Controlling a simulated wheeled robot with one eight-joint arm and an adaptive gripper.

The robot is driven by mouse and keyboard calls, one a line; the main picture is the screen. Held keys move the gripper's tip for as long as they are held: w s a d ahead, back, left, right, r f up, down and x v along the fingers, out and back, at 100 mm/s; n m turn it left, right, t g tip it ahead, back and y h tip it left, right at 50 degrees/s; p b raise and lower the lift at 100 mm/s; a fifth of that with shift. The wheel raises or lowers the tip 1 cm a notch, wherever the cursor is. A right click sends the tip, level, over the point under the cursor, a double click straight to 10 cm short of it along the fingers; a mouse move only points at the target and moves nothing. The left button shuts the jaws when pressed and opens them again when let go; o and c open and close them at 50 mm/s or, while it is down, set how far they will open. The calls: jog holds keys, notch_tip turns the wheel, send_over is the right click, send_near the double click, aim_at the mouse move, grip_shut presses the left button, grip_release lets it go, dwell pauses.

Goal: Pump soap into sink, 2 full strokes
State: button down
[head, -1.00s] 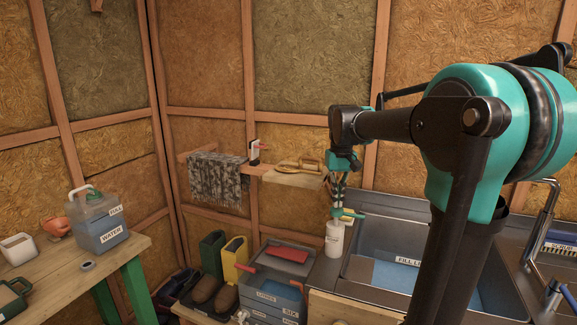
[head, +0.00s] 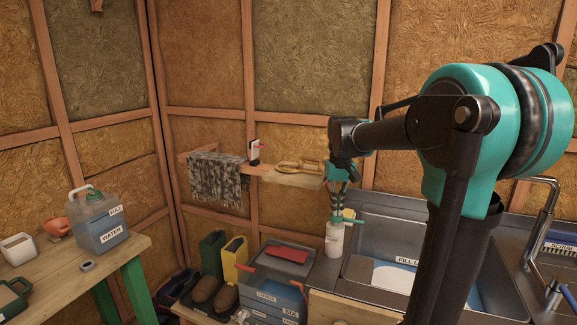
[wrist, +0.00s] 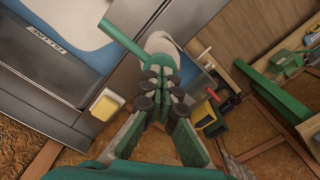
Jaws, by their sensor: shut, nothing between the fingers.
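The soap bottle (head: 334,240) is white with a green pump head, upright on the counter at the left of the sink (head: 352,243). My gripper (head: 336,211) is shut and empty, pointing down with its fingertips at the top of the pump. In the wrist view my fingertips (wrist: 158,86) meet the green pump head (wrist: 160,66), whose nozzle points over the sink basin. The white bottle (wrist: 161,42) shows behind it. Contact between fingers and pump is partly hidden.
A yellow sponge (wrist: 107,104) sits on the sink edge close to my gripper. A wall shelf (head: 290,179) with a tan-handled item is just left of my wrist. The faucet (head: 545,210) is at right.

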jog(key=shift+f, duration=0.25)
jog(key=shift+r, duration=2.15)
jog(key=shift+f, duration=0.1)
jog(key=shift+f, duration=2.05)
jog(key=shift+r, duration=2.15)
